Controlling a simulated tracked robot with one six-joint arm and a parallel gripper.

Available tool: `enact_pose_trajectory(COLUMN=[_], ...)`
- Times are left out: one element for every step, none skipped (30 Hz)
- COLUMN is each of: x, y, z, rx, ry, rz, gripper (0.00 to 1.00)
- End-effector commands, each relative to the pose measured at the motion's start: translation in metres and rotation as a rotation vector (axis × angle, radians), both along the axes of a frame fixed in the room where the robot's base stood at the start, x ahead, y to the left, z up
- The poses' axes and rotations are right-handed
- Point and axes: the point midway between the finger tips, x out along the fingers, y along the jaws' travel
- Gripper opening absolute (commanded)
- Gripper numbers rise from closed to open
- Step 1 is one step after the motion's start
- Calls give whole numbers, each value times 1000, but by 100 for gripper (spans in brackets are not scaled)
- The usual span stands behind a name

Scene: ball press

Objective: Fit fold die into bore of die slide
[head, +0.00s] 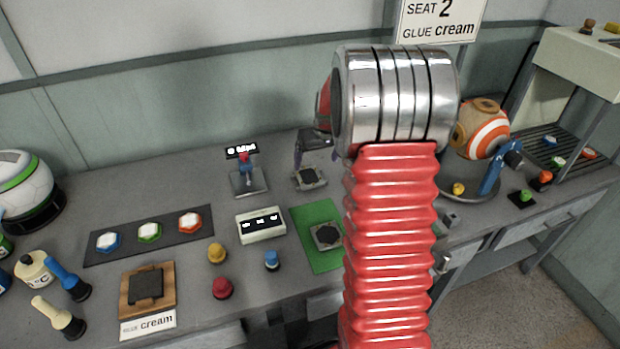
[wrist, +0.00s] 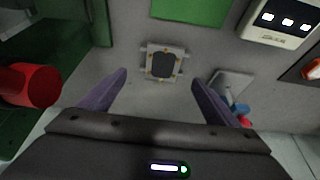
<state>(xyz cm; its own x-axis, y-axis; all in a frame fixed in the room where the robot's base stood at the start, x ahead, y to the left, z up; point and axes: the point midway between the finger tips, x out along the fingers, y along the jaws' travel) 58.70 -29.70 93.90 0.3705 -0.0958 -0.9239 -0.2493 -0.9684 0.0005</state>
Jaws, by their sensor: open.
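A grey plate with brass-coloured dots (wrist: 148,74) and a dark, many-sided centre lies on the table in the wrist view. It looks like the die slide, and also shows in the head view (head: 298,184). I cannot tell whether its dark centre is an empty bore or a filled one. A second grey block with a dark top (head: 325,237) sits on the green mat; it may be the fold die, but I cannot be sure. My gripper (wrist: 159,78) is open, with nothing seen between its purple fingers, above the die slide. My arm hides part of the head view.
The green mat (head: 306,226) and a white three-light box (head: 261,226) lie in front of the slide. A small lever stand (head: 249,182) is to its left. A red cylinder (wrist: 35,85) and green structure stand at the left of the wrist view.

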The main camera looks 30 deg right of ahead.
Motion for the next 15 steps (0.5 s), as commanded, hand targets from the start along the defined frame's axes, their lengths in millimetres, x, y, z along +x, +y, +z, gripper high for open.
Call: enact_pose_trajectory(x=[3,4,7,8,10,12,13,15,16,17,18,19,20,20,20], y=[0,-1,-1,-2,-2,-2,-3,-3,-4,-4,-4,-4,-5,-5,-5], z=[-8,-12,-18,-22,-25,-31,-34,-38,-42,-45,-47,-49,-50,-51,-51], rx=[2,2,2,1,1,2,2,1,1,2,2,2,2,2,0], ry=[3,3,3,2,2,3,3,2,2,2,2,2,1,1,0], rz=[0,0,0,0,0,0,0,0,0,-1,-1,-1,-1,-1,-1], gripper=[84,84,84,84,84,84,84,84,84,84,84,84,84,84,84])
